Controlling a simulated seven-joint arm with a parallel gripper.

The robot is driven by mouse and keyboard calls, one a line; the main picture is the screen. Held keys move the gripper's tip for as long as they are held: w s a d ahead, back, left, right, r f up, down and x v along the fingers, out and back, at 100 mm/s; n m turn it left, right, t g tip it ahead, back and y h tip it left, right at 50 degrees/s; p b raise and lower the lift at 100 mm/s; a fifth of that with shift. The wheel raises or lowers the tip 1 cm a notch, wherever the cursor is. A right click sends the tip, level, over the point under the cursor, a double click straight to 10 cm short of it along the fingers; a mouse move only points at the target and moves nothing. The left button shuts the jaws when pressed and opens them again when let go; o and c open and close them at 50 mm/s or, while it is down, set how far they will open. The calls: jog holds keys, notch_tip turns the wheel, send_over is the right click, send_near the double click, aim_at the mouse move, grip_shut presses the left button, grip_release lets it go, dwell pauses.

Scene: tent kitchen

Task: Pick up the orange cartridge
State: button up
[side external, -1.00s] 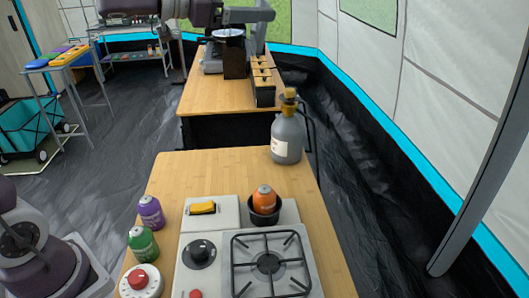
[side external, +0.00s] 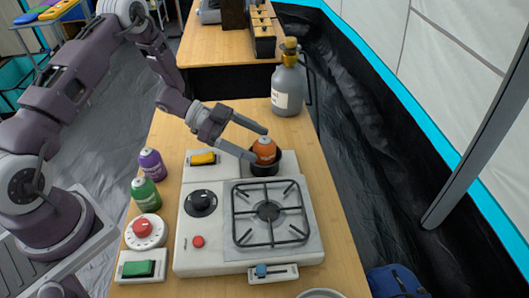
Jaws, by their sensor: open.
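The orange cartridge (side external: 264,150) stands upright in a black round holder (side external: 262,170) at the back right of the stove unit. My gripper (side external: 258,144) is open and comes in from the left, low and nearly level. One finger reaches behind the cartridge's top and the other reaches its left front side. The cartridge appears to lie between or just at the fingertips. I cannot tell whether either finger touches it. The cartridge's lower part is hidden in the holder.
A grey bottle (side external: 288,82) stands behind the holder. Purple (side external: 152,163) and green (side external: 145,193) cartridges stand left of the stove (side external: 187,238). A yellow switch (side external: 203,158) lies below my gripper. A black burner grate (side external: 270,212) is in front.

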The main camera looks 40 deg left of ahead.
aim_at(276, 151)
jog(key=x, duration=0.6)
jog(key=shift+d+r, duration=0.15)
jog(key=shift+d, duration=0.1)
jog(key=c, duration=1.7)
